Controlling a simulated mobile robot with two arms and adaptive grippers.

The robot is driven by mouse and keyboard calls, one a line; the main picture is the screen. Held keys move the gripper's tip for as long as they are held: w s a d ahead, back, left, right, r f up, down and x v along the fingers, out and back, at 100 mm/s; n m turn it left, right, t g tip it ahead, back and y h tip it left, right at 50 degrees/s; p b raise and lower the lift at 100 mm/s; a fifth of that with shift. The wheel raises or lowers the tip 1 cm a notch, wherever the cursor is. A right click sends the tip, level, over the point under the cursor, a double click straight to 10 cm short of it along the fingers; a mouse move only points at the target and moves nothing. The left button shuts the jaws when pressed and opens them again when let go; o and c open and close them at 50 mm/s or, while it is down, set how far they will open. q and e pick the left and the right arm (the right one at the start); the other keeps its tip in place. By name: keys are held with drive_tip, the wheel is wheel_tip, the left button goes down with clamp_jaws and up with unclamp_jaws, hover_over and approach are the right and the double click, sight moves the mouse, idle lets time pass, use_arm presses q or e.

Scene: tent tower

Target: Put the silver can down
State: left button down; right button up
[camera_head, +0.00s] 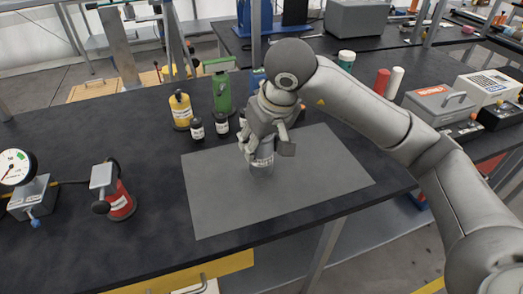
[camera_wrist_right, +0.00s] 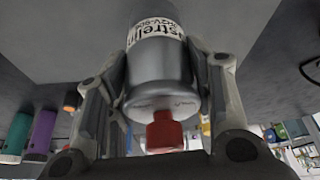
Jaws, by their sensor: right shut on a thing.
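The silver can (camera_head: 262,158) is over the middle of the grey mat (camera_head: 220,205), at or just above its surface; I cannot tell whether it touches. My right gripper (camera_head: 266,146) is shut on the can's sides from above. In the right wrist view the silver can (camera_wrist_right: 160,72) sits between the two fingers of the right gripper (camera_wrist_right: 165,90), with a white label and a red cap (camera_wrist_right: 164,131) showing. The can looks about upright. My left gripper is not in view.
A yellow bottle (camera_head: 181,110), small dark bottles (camera_head: 197,129) and a green tool (camera_head: 222,90) stand behind the mat. A red cylinder device (camera_head: 120,200) and a gauge (camera_head: 17,168) stand at left. Red and white cylinders (camera_head: 381,82) stand at right. The mat around the can is clear.

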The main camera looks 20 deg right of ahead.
sight(262, 152)
drive_tip(key=shift+d+f, duration=0.15)
drive_tip(key=shift+f, duration=1.4)
drive_tip(key=shift+f, duration=0.1)
drive_tip(key=shift+f, duration=0.1)
drive_tip(key=o, duration=1.4)
drive_tip(key=shift+r, duration=0.25)
drive_tip(key=a+v, duration=0.1)
drive_tip(key=v, duration=1)
drive_tip(key=shift+s+d+r, duration=0.2)
drive_tip(key=shift+d+r, duration=0.2)
drive_tip(key=shift+d, duration=0.1)
